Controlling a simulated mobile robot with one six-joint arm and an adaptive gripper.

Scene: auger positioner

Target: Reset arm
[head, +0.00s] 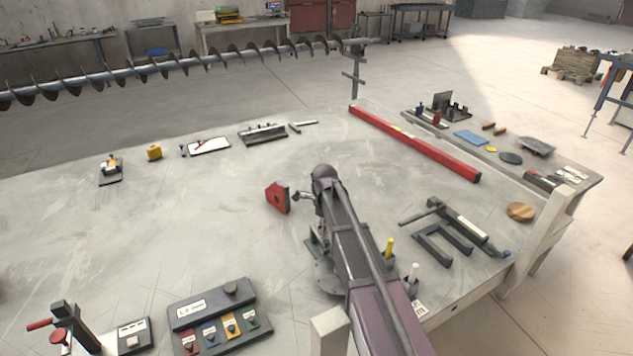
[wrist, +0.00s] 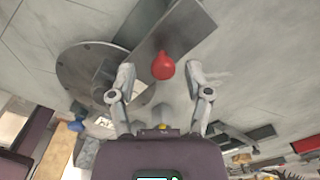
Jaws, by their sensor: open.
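In the wrist view my gripper (wrist: 160,93) is open, its two fingers spread wide. A red ball knob (wrist: 163,66) shows in the gap between the fingertips and is not gripped. Beyond it are a long grey metal plate or lever (wrist: 170,30) and a grey round disc base (wrist: 80,75) with an upright plate. In the head view part of a grey disc base (head: 328,278) shows beside my purple arm, which hides the rest of it. The red knob is hidden there, and the fingertips cannot be made out clearly. Which part is the arm to reset is unclear.
A button box (head: 220,315) is at front, a dark fork-shaped frame (head: 445,245) at right. The table's left middle is clear.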

